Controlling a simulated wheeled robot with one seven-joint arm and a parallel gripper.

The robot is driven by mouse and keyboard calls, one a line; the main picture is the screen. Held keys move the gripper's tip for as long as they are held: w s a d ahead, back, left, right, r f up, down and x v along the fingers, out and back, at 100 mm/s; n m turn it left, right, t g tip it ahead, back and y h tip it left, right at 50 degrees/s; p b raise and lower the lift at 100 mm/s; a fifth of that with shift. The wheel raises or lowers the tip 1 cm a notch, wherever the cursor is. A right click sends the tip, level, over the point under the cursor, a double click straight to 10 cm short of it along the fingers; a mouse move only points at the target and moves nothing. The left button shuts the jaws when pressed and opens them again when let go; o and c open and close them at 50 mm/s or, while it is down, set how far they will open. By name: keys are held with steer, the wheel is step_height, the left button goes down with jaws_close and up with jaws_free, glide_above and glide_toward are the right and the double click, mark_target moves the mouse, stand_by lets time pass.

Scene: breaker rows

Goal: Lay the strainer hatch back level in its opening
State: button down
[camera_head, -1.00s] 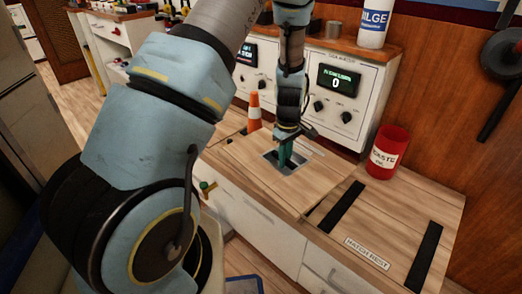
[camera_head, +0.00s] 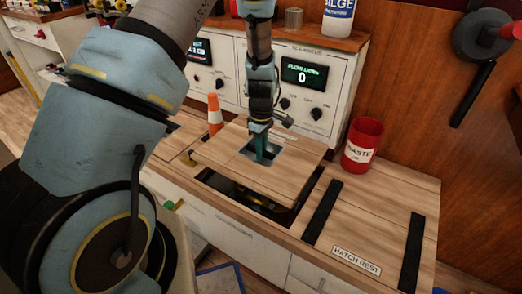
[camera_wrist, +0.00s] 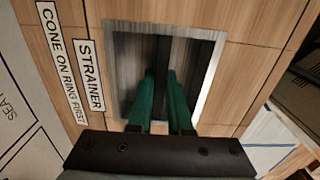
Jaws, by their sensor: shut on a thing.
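The strainer hatch (camera_head: 283,179) is a square wooden panel with a recessed metal pull in its middle. It is held above the counter, and part of its dark opening (camera_head: 222,184) shows below its front left edge. My gripper (camera_head: 261,158) is shut on the bar in the recess, its green fingers reaching down into it. The far side of the opening is hidden by the hatch.
An orange cone (camera_head: 214,116) stands behind the hatch at the left. A red waste bin (camera_head: 362,146) stands to the right. The "HATCH REST" area (camera_head: 366,220) with two black strips (camera_head: 322,212) is bare. White instrument panels (camera_head: 325,90) stand behind.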

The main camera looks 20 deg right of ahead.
steer(key=shift+r, duration=0.15)
steer(key=shift+f+b, duration=1.4)
steer(key=shift+f, duration=1.55)
steer(key=shift+f+b, duration=0.3)
steer(key=shift+f, duration=0.7)
steer(key=shift+f, duration=0.4)
steer(key=shift+f+b, duration=0.75)
steer(key=shift+f, duration=0.25)
steer(key=c, duration=1.2)
jaws_free()
steer(key=shift+r, duration=0.1)
steer(key=o, duration=0.4)
steer(key=shift+o, duration=0.2)
